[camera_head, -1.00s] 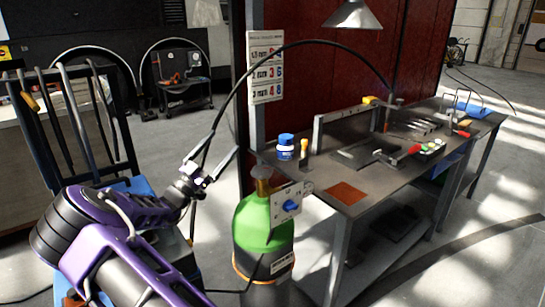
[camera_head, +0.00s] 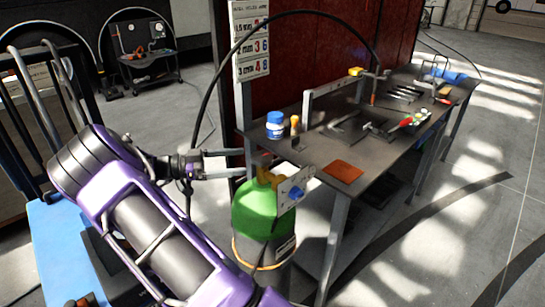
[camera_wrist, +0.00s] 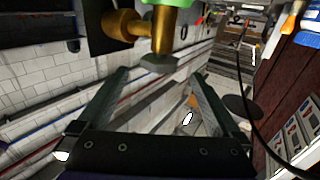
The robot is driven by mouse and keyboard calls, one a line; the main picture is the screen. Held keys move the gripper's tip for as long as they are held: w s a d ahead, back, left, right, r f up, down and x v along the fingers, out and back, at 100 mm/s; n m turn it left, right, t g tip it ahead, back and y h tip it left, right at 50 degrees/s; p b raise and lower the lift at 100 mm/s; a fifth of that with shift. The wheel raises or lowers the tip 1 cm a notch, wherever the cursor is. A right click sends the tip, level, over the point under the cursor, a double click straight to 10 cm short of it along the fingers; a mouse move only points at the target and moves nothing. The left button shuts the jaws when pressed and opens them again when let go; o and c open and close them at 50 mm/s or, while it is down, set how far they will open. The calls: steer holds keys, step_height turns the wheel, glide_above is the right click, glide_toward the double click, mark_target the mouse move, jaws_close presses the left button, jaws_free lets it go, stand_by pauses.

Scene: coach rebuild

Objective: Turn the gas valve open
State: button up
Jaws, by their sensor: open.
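The green gas cylinder (camera_head: 260,212) stands upright beside the workbench. Its brass valve (camera_head: 266,179) rises from the top, with a pale plate carrying a blue knob (camera_head: 296,194) on its right. My gripper (camera_head: 245,163) is open and empty, its two fingers pointing right towards the valve top from the left. In the wrist view, the brass valve (camera_wrist: 162,30) hangs from the top edge and ends in a grey-green round handle (camera_wrist: 160,62). That handle lies just beyond and between my fingertips (camera_wrist: 160,76). Contact cannot be told. The blue knob is hidden in the wrist view.
The workbench (camera_head: 385,165) stands right of the cylinder, with a blue-lidded jar (camera_head: 275,125) and an orange pad (camera_head: 343,173) near its corner. A black hose (camera_head: 205,95) arches behind my gripper. A blue cart (camera_head: 65,245) is at left. Floor in front is clear.

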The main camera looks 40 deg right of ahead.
mark_target(272, 157)
steer(key=x, duration=1)
steer(key=shift+s+d, duration=0.1)
steer(key=shift+d, duration=0.05)
steer(key=c, duration=1.3)
steer(key=shift+t, duration=0.3)
